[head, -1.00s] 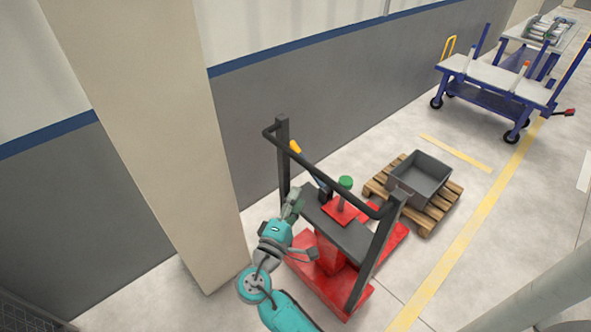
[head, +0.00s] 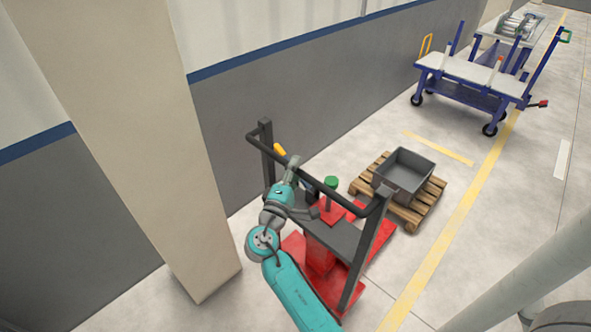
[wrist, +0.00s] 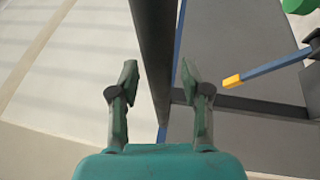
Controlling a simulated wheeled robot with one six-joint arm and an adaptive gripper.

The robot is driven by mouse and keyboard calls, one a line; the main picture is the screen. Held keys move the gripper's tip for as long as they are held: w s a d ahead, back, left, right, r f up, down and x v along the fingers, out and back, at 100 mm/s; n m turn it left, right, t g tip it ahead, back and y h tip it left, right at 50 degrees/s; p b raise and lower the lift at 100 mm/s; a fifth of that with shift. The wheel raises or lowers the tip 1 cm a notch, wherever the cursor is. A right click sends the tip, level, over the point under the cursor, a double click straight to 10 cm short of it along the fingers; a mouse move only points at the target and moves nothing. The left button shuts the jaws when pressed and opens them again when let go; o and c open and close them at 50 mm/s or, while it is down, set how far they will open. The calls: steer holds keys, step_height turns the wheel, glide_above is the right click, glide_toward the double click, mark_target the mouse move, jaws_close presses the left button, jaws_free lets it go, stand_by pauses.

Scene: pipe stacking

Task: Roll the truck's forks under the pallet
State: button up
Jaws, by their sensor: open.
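The truck has a red base (head: 318,255) and a dark upright frame with a handlebar (head: 318,183) across its top. A lever with a yellow tip (head: 280,149) and a green knob (head: 331,181) are on it. The wooden pallet (head: 421,211) lies on the floor beyond the truck and carries a grey bin (head: 404,174). My gripper (head: 294,166) is at the handlebar. In the wrist view my gripper (wrist: 160,75) is open, with a dark bar (wrist: 152,60) showing between its fingers; I cannot tell whether they touch. The forks are mostly hidden by the truck's body.
A beige pillar (head: 130,130) and a grey wall (head: 300,95) stand on the left. A blue cart (head: 470,82) is at the far right. A yellow floor line (head: 450,225) runs right of the pallet. A pale pipe (head: 520,285) crosses the lower right corner.

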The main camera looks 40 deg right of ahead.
jaws_close()
steer(key=shift+d, duration=0.1)
